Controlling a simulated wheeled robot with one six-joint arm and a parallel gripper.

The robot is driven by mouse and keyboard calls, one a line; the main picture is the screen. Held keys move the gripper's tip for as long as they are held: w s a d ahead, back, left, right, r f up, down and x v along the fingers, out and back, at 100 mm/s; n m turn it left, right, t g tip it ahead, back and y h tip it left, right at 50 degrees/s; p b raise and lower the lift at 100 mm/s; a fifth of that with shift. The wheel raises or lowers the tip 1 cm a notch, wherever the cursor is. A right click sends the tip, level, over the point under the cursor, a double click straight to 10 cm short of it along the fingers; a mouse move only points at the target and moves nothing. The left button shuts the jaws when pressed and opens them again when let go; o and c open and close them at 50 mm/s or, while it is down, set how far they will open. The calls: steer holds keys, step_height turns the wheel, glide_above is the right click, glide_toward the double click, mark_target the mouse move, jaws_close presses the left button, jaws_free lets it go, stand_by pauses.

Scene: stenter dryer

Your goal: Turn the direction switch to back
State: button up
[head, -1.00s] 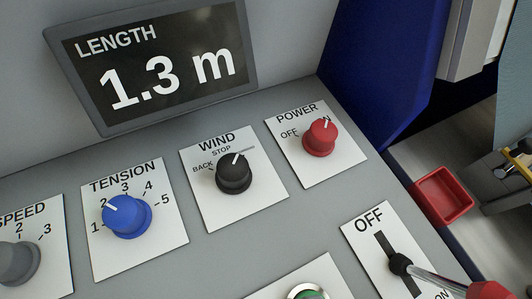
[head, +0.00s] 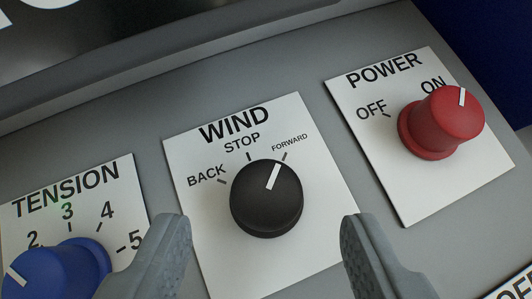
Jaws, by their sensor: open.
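The direction switch is a black round knob (head: 266,200) on a white plate labelled WIND (head: 195,150), with the marks BACK, STOP and FORWARD. Its white pointer line is turned up and right, toward FORWARD. My gripper (head: 266,240) is open, with one grey finger at the lower left of the knob and the other at the lower right. Both fingers are apart from the knob in the picture, and nothing is between them but the knob and its plate. How far the fingertips are above the panel is hard to tell.
A red POWER knob (head: 440,123) stands to the right, its pointer toward ON. A blue TENSION knob (head: 60,270) stands at the lower left, partly behind the left finger. A dark display (head: 200,40) edges the top. The grey panel is bare between plates.

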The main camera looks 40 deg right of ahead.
mark_target(267, 200)
steer(key=shift+x, duration=1.75)
steer(key=shift+c, duration=0.4)
steer(key=c, duration=0.9)
